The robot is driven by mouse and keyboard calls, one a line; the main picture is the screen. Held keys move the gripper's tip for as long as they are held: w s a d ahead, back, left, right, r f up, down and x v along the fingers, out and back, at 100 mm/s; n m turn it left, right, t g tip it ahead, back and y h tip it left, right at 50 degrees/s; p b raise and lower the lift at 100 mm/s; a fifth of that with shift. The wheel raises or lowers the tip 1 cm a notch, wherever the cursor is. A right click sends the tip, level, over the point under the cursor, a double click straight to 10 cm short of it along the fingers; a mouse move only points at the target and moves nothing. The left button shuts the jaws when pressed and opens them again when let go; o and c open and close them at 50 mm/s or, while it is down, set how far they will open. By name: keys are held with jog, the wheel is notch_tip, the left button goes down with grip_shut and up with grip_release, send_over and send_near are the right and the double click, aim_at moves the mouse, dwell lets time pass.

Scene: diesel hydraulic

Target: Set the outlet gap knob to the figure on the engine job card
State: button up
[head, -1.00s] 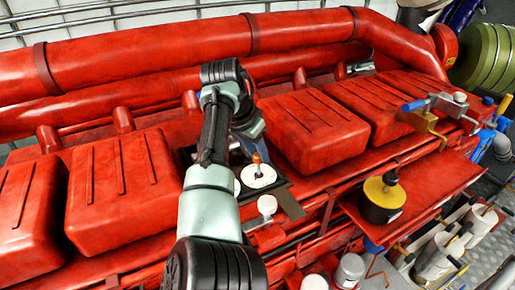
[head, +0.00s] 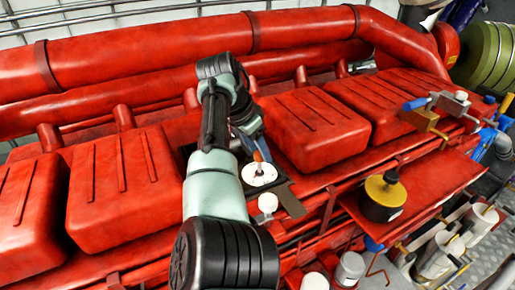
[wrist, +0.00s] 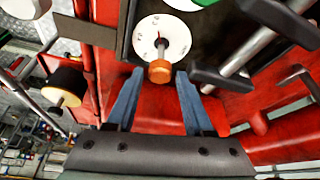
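A white round dial with dark marks (wrist: 146,38) sits on a dark panel in the wrist view. A metal shaft with an orange tip (wrist: 159,72) stands out from it. The dial also shows in the head view (head: 259,175), beside my arm. My gripper (wrist: 160,73) is open, its two blue fingers either side of the orange tip, near the fingertips. I cannot tell whether either finger touches it. In the head view, my gripper (head: 260,146) is at the orange tip, partly hidden by my arm. The dial's figures are too small to read. I cannot make out a job card.
Red engine covers (head: 312,130) stand either side of the dial. A grey T-shaped handle (wrist: 237,65) is close to the right finger in the wrist view. A black and yellow round object (head: 383,197) sits on a red shelf to the right.

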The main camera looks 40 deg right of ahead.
jog(key=shift+o, duration=0.7)
jog(key=b+v, duration=0.4)
jog(key=v, duration=0.9)
